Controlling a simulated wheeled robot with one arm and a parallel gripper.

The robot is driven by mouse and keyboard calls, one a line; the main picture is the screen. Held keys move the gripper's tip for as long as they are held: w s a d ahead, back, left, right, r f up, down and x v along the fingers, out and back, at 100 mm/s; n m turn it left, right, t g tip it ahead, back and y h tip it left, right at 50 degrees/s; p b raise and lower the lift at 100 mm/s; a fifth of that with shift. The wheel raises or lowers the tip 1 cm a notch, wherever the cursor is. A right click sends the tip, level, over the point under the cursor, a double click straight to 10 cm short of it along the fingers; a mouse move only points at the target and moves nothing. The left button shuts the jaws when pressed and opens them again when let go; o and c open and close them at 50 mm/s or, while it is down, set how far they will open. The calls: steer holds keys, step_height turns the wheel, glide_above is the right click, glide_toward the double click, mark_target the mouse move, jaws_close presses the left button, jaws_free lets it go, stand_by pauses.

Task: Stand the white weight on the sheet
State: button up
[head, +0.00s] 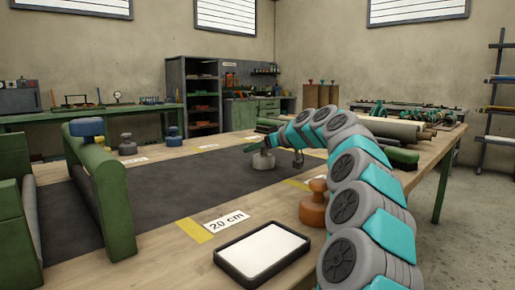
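A pale grey-white weight (263,162) is at the far part of the dark sheet (190,180), upright. Whether it rests on the sheet or hangs just above it, I cannot tell. My gripper (264,147) is right at the top of this weight, pointing down, and hides its knob. The fingers are small and dark here, so their opening does not show clearly. The dark sheet lies flat along the wooden table from the green roll holder on the left.
An orange weight (313,207) stands near my arm. A black tray with a white pad (262,252) and a "20 cm" label (227,220) are at the front. Grey (127,145) and blue (173,137) weights stand at the back left. Rolls (390,130) lie at the right.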

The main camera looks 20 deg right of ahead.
steer(key=shift+o, duration=0.6)
steer(key=shift+s+r, duration=0.1)
steer(key=shift+r, duration=0.05)
steer(key=v, duration=1.1)
steer(key=shift+s+r, duration=0.2)
steer(key=shift+s, duration=0.15)
steer(key=shift+d, duration=0.15)
